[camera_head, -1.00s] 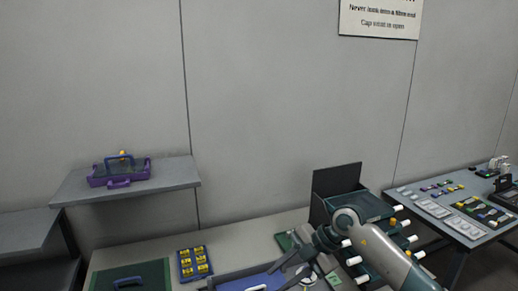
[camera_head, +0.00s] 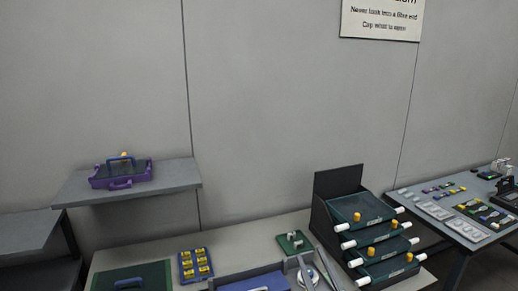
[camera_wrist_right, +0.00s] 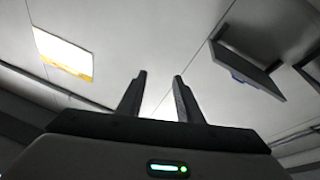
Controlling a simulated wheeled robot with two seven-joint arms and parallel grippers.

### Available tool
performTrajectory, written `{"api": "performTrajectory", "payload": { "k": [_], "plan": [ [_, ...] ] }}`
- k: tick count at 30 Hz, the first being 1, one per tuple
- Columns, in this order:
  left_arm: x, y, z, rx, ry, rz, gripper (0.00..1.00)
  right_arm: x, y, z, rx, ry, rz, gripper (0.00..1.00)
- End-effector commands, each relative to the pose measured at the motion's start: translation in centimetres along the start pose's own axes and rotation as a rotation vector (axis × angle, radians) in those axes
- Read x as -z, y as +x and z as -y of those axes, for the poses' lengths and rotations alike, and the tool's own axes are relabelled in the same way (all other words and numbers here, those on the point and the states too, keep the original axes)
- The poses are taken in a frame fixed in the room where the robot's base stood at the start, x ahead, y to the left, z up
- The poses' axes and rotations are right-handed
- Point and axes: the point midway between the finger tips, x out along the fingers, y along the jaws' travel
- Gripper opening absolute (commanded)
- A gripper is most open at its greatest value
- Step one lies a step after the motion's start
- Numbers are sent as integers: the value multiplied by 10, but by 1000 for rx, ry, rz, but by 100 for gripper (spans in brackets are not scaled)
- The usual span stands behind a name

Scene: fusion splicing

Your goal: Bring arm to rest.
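My right gripper (camera_wrist_right: 159,80) shows in the right wrist view with its two dark fingers apart and nothing between them. In the head view, two grey finger-like shapes at the bottom edge, right of centre, look like the tips of this gripper (camera_head: 311,262). They are in front of the bench. The rest of my right arm is out of the head view. My left gripper is in neither view.
The bench (camera_head: 235,251) holds a dark rack (camera_head: 338,184) of green trays, a small green board (camera_head: 295,243) and a blue tray of yellow pieces (camera_head: 181,269). A purple case (camera_head: 99,181) sits on a wall shelf (camera_head: 80,187). A side table (camera_head: 463,237) stands right.

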Motion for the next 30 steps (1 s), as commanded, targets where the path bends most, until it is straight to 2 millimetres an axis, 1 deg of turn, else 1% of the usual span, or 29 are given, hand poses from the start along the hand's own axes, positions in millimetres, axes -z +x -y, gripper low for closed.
{"api": "performTrajectory", "payload": {
  "k": [1, 2, 3, 5, 6, 7, 8, 9, 11, 12, 14, 15, 18, 21, 24, 30],
  "plan": [
    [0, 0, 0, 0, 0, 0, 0, -20, -18, -10, -55, 25, 89, 33],
    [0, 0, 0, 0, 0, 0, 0, -32, -28, -16, -86, 37, 143, 33],
    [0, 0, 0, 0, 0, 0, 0, -48, -44, -22, -122, 51, 219, 33],
    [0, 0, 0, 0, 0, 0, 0, -72, -70, -29, -167, 71, 339, 33],
    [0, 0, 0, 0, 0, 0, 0, -88, -89, -32, -190, 84, 421, 33],
    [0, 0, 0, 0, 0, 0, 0, -99, -104, -33, -204, 93, 484, 33],
    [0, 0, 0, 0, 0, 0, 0, -109, -120, -33, -215, 102, 545, 33],
    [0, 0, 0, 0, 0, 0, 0, -123, -141, -32, -223, 114, 629, 33],
    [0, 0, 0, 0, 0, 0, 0, -140, -175, -28, -228, 129, 752, 33],
    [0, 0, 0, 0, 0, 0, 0, -150, -198, -24, -224, 140, 832, 33],
    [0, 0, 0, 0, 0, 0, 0, -162, -233, -17, -210, 154, 951, 33],
    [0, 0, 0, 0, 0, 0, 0, -168, -256, -11, -195, 164, 1026, 33],
    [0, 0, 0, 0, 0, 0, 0, -175, -304, 3, -151, 182, 1179, 33],
    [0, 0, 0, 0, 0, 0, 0, -177, -340, 15, -105, 198, 1291, 33],
    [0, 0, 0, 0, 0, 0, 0, -175, -369, 25, -65, 209, 1376, 33],
    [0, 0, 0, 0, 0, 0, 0, -168, -415, 42, 17, 230, 1510, 33]
  ]
}}
